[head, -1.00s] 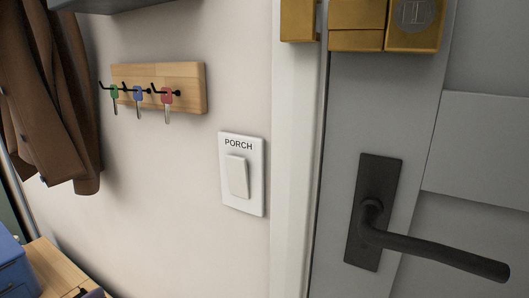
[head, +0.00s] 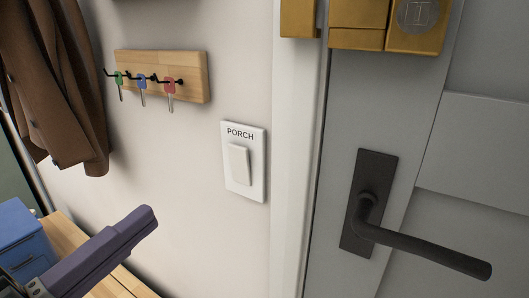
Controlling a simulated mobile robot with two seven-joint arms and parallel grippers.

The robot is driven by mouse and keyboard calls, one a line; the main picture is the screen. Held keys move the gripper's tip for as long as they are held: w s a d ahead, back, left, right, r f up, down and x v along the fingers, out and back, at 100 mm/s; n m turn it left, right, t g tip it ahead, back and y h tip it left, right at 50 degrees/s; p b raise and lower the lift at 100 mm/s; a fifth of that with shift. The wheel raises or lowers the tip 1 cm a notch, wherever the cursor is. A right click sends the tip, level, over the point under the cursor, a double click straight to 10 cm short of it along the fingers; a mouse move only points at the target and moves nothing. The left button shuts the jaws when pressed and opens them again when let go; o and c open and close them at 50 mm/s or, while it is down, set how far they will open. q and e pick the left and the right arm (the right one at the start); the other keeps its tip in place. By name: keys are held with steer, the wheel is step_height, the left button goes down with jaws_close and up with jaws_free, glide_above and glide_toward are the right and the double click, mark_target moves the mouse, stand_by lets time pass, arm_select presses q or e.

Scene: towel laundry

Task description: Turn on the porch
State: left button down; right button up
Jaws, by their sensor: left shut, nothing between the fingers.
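The porch switch (head: 239,165) is a white rocker on a white wall plate labelled PORCH, left of the door frame. My left gripper (head: 148,217) comes in from the lower left, with purple-grey fingers shut and empty. In the picture its tip is below and to the left of the switch, clearly apart from it. My right gripper is not in view.
A grey door with a dark lever handle (head: 425,252) and brass lock is at the right. A wooden key rack (head: 190,76) with several coloured keys hangs above left. A brown coat (head: 55,80) hangs far left. A blue box (head: 22,238) sits on a wooden surface (head: 70,236).

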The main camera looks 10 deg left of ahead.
mark_target(239, 140)
arm_select(q)
steer(key=x, duration=1.3)
steer(key=shift+w+r+p, duration=0.1)
steer(key=shift+w+p, duration=0.15)
steer(key=shift+p, duration=0.15)
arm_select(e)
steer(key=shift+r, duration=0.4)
arm_select(q)
steer(key=shift+w+d+r, duration=0.15)
steer(key=shift+w, duration=0.15)
